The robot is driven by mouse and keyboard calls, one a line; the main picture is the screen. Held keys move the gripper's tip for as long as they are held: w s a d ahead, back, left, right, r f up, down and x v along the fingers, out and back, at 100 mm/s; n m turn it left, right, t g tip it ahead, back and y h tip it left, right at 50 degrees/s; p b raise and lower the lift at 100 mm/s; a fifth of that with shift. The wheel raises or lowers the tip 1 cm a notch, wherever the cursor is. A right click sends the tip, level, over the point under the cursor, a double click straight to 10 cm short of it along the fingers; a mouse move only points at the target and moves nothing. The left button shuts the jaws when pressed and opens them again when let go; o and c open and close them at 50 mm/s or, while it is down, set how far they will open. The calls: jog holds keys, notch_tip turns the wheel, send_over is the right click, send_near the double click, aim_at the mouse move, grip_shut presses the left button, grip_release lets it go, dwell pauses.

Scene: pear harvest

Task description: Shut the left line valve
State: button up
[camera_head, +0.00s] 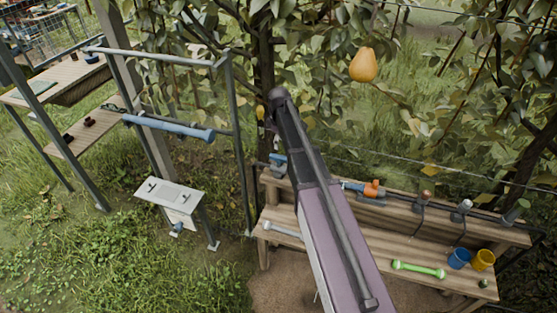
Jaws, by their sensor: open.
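A blue fitting (278,158) with a dark part below it sits at the left end of the wooden bench's back board, close beside my arm. It looks like a valve, but it is small and I cannot tell its handle position. Another fitting with an orange top (373,189) and a blue body sits on the same board, just right of my arm. My arm crosses the middle of the view and covers the board between the two fittings. My gripper does not show.
The wooden bench (390,246) carries a green bar tool (418,270), a blue cup (459,258) and a yellow cup (483,260). A pear (363,64) hangs above. A metal frame (236,140) and a small white stand (170,195) are left. Grass lies between.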

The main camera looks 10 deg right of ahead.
aim_at(279, 156)
jog(key=shift+f+b, duration=3.5)
jog(key=shift+f, duration=0.3)
grip_shut()
